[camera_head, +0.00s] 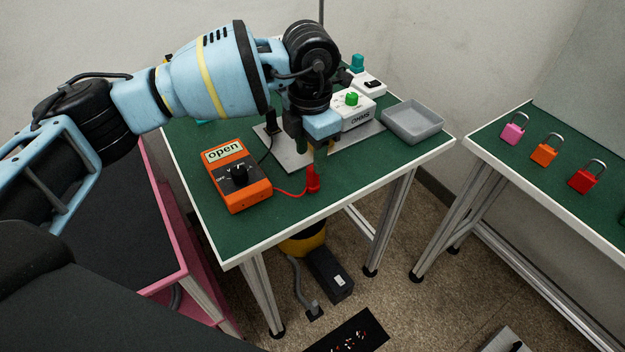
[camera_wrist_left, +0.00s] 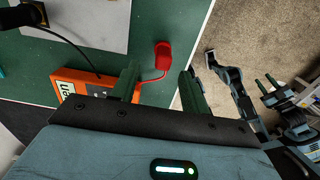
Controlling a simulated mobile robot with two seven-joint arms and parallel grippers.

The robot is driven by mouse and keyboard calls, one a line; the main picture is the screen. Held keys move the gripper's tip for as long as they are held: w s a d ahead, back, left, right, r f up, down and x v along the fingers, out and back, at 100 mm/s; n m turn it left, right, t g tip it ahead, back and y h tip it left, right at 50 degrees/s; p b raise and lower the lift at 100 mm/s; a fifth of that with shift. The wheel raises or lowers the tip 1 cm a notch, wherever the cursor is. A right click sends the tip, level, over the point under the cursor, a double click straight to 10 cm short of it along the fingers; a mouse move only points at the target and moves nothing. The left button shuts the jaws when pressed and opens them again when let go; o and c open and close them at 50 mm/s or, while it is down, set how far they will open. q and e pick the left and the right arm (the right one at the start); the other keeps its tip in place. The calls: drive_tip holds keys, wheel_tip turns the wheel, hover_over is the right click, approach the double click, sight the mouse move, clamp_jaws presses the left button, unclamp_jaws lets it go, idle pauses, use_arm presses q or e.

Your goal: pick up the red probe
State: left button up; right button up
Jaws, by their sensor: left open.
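The red probe (camera_head: 313,181) stands on the green table, joined by a red lead to the orange multimeter (camera_head: 238,177), whose display reads "open". My left gripper (camera_head: 318,165) points down just above the probe in the head view. The multimeter also shows in the left wrist view (camera_wrist_left: 75,82), partly behind the gripper.
A grey plate with a white "OHMS" box (camera_head: 357,112) stands behind the gripper, partly hidden. A grey tray (camera_head: 412,121) is at the table's right. Pink, orange and red padlocks (camera_head: 584,179) sit on another table. The green top right of the probe is clear.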

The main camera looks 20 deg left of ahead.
sight(313, 174)
use_arm(q)
drive_tip(key=shift+w+f, duration=0.2)
drive_tip(key=shift+f, duration=0.4)
drive_tip(key=shift+s+d+f, duration=0.15)
drive_tip(key=shift+s+f, duration=0.05)
drive_tip(key=shift+f, duration=0.3)
wheel_tip(313, 174, down, 4)
drive_tip(key=shift+d+f, duration=0.1)
clamp_jaws()
